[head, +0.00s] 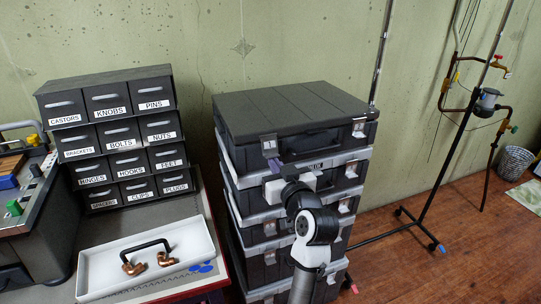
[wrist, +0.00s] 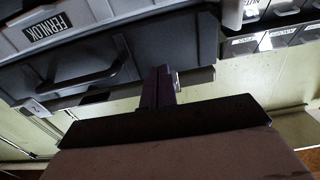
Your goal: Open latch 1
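The top black case (head: 300,115) of a stack has two front latches. Latch 1 (head: 268,142), a small grey plate marked 1, is at the left of its front. Latch 2 (head: 359,130) is at the right. My gripper (head: 273,163) is just below and in front of latch 1, its dark purple fingers pointing at the case. In the wrist view the fingers (wrist: 158,88) stand side by side, apparently together, against the case front, with a pale edge beside them. They cover most of latch 1 there, and contact is unclear.
More grey-rimmed cases (head: 262,232) are stacked below. A labelled drawer cabinet (head: 110,135) and a white tray (head: 95,265) with copper fittings stand on the left. A pipe stand (head: 455,170) is on the right, with open wooden floor before it.

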